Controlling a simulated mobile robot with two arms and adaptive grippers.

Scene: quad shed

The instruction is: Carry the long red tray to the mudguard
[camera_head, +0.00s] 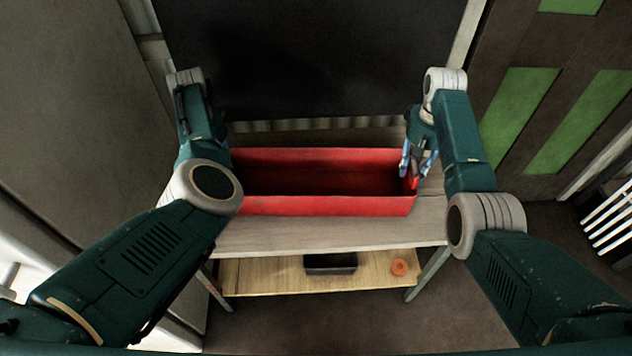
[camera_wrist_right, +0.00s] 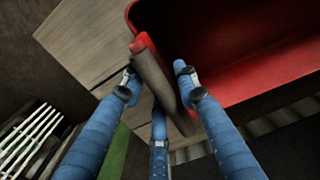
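The long red tray (camera_head: 320,206) rests on a wooden bench and looks empty. Its right end also shows in the wrist view (camera_wrist_right: 240,85), with a dark red bar-like handle (camera_wrist_right: 160,80) standing off the end wall. My right gripper (camera_head: 415,172) is at that end, its blue fingers (camera_wrist_right: 155,88) on both sides of the handle. They look spread, with small gaps to it. My left arm reaches to the tray's left end; its gripper and that end's handle are hidden behind the arm. I cannot make out the mudguard.
The bench top (camera_head: 330,234) has bare boards in front of the tray. A lower shelf (camera_head: 280,277) holds a black bin (camera_head: 330,263) and an orange ring (camera_head: 399,267). A dark panel (camera_head: 310,60) stands behind. A white slatted rack (camera_head: 608,218) is at far right.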

